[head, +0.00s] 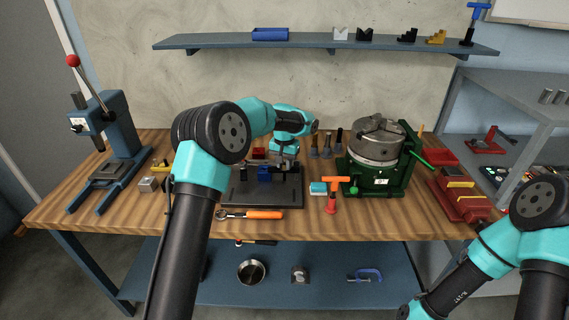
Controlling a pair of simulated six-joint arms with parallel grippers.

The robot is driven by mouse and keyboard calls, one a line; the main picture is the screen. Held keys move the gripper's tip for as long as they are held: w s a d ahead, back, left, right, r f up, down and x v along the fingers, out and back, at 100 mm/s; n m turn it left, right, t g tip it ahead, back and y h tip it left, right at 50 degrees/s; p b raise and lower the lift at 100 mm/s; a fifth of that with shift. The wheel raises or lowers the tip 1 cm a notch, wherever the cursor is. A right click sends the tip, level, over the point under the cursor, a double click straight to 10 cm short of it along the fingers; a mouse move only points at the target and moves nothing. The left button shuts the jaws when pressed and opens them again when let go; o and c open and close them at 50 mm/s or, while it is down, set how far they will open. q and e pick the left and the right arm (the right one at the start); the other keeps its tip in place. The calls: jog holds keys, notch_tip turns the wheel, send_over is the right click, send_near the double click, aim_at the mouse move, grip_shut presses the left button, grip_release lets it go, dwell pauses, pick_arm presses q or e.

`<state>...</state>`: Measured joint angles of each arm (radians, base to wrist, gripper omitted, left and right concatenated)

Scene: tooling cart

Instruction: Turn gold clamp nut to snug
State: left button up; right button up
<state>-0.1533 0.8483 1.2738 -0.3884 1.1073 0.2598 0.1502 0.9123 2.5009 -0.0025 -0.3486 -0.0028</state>
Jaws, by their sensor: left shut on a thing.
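A dark fixture plate (236,199) lies on the wooden bench at the middle, with a blue block (264,174) and small black clamp parts on it. My left gripper (286,165) reaches down from behind onto the right part of this fixture, just right of the blue block. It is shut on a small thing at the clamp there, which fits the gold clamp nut. The nut itself is too small and covered by the fingers to make out. My right arm comes in at the lower right, and its gripper is outside the picture.
An orange-handled wrench (250,214) lies before the plate. An orange hammer-like tool (334,193) and a light-blue block (318,188) lie to its right. A green-based rotary chuck (378,147) stands further right. A blue press (112,135) stands at left.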

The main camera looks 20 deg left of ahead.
pick_arm(q)
jog(key=o, duration=0.6)
jog(key=shift+o, duration=0.2)
jog(key=shift+r, duration=0.1)
notch_tip(320, 180, up, 17)
jog(key=shift+r, duration=0.2)
jog(key=shift+o, duration=0.4)
